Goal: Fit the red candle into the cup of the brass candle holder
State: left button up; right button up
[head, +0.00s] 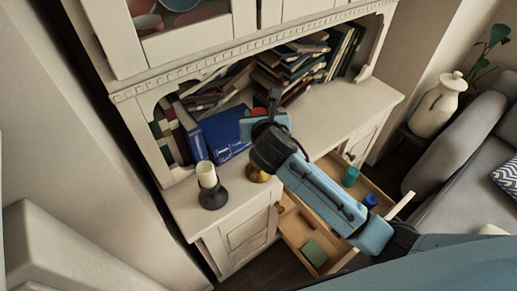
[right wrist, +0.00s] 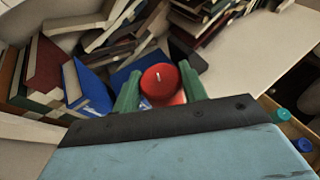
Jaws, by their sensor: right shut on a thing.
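My right gripper (head: 256,118) hangs over the cabinet's counter in the head view. It is shut on the red candle (right wrist: 160,80); the right wrist view shows the candle's round top and wick between the two green fingers. In the head view only a bit of red (head: 258,112) shows by the gripper. The brass candle holder (head: 258,174) stands on the counter, mostly hidden behind my right wrist and forearm. Its cup is hidden, so I cannot tell how the candle sits relative to it. My left gripper is not in view.
A white candle (head: 206,174) stands in a dark holder (head: 213,198) left of the brass one. Blue books (head: 226,132) and piled books (head: 290,68) stand behind. An open drawer (head: 306,233) lies below my forearm. The counter at right (head: 340,105) is clear.

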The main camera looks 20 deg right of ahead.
notch_tip(320, 180, down, 6)
jog(key=shift+r+b, duration=0.1)
jog(key=shift+b, duration=0.55)
jog(key=shift+f+b, duration=0.45)
jog(key=shift+f, duration=1.55)
jog(key=shift+f, duration=0.2)
jog(key=o, duration=1)
jog(key=shift+r, duration=0.1)
